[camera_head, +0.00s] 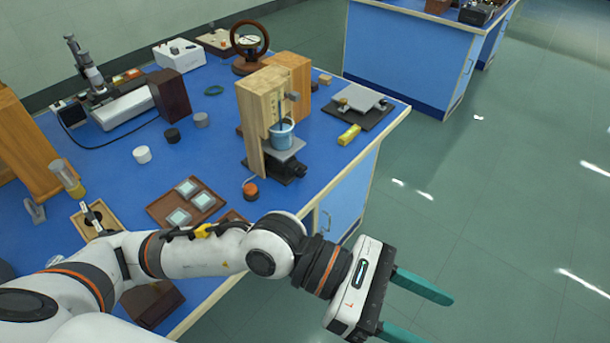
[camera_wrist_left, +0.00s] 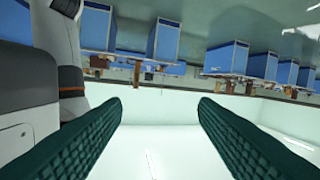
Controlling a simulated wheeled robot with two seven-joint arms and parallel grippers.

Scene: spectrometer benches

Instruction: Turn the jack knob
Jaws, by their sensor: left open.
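A small black jack (camera_head: 288,170) with a grey top plate stands on the blue bench, at the foot of a wooden stand (camera_head: 256,112). A blue-grey beaker (camera_head: 282,136) is on its plate. A round orange-and-black knob-like piece (camera_head: 250,190) is at the jack's near left; I cannot tell whether it is joined to the jack. My left gripper (camera_head: 432,318) is open and empty, out over the floor beyond the bench's right edge, well apart from the jack. Its two green fingers show spread in the left wrist view (camera_wrist_left: 160,110). My right gripper is not in view.
A brown tray (camera_head: 158,209) with glassy square plates lies left of the jack. A grey plate device (camera_head: 361,100) and a yellow block (camera_head: 349,135) are behind it to the right. My arm crosses the bench's front. The floor at right is clear.

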